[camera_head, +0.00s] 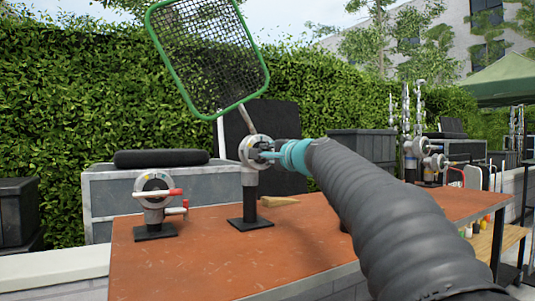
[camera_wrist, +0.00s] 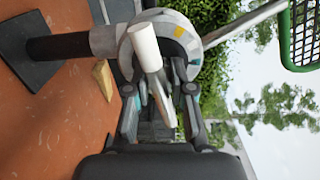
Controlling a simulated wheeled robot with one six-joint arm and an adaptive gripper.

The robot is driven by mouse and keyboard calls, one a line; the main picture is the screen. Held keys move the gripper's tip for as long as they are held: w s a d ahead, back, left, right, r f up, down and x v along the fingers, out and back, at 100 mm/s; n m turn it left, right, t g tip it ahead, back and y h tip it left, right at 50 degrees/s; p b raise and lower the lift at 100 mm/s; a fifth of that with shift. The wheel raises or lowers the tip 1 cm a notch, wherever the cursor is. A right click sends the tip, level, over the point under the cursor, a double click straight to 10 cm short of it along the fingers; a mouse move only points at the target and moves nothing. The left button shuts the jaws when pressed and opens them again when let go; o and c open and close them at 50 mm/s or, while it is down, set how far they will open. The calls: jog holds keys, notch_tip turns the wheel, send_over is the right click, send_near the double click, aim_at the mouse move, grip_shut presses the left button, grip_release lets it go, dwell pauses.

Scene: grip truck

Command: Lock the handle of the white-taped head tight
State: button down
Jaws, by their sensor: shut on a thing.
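The grip head (camera_head: 246,147) sits on top of a short stand in the middle of the table, clamping the rod of a green-framed mesh. My gripper (camera_head: 263,156) reaches it from the right. In the wrist view the round grey grip head (camera_wrist: 188,42) fills the upper middle, with a yellow mark on it. Its handle (camera_wrist: 145,42) has a white end and a paler lever running down between the fingers. My gripper (camera_wrist: 161,98) is shut on this handle. White tape cannot be told apart from the handle's own white. Part of the lever is hidden by the fingers.
A wooden wedge (camera_head: 280,201) lies behind the middle stand. The green-framed mesh (camera_head: 209,55) rises above. The front of the table is bare.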

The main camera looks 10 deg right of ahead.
jog(key=c, duration=1)
grip_release()
jog(key=v, duration=1.2)
